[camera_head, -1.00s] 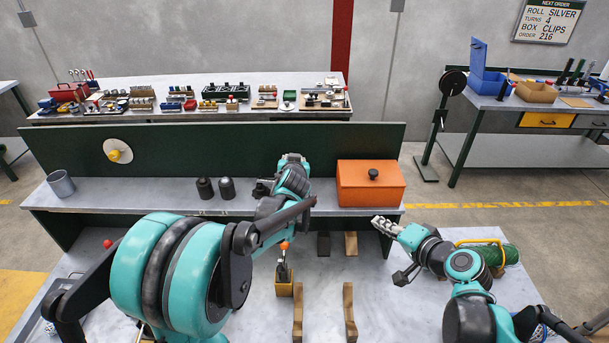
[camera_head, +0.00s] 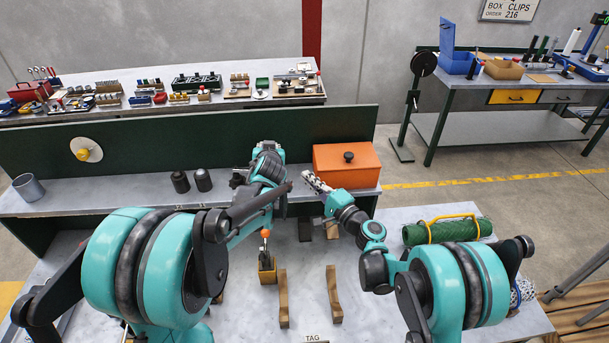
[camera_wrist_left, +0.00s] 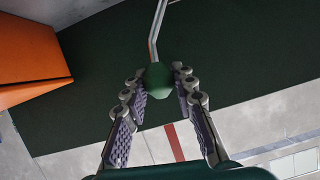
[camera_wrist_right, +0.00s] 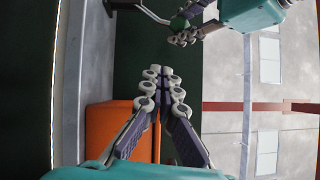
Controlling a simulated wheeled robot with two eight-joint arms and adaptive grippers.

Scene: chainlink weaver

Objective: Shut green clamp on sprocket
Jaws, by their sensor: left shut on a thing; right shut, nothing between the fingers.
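A green knob (camera_wrist_left: 158,78) on a bent metal rod (camera_wrist_left: 156,35) sits between the fingers of my left gripper (camera_wrist_left: 159,86), which is shut on it. I take it for the green clamp's handle. In the right wrist view, the left gripper (camera_wrist_right: 183,32) also shows around the green knob (camera_wrist_right: 179,22). In the head view, my left arm hides the rest of the clamp, and I cannot make out the sprocket. My right gripper (camera_head: 315,182) is shut and empty in front of the orange box. Its fingertips meet in the right wrist view (camera_wrist_right: 162,73).
The orange box (camera_head: 345,168) stands on the raised shelf (camera_head: 110,200) before a dark green panel. Two dark cylinders (camera_head: 191,181) and a grey cup (camera_head: 28,187) stand further left. An orange-knobbed clamp (camera_head: 266,250), wooden blocks and a green roll (camera_head: 448,230) are on the lower table.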

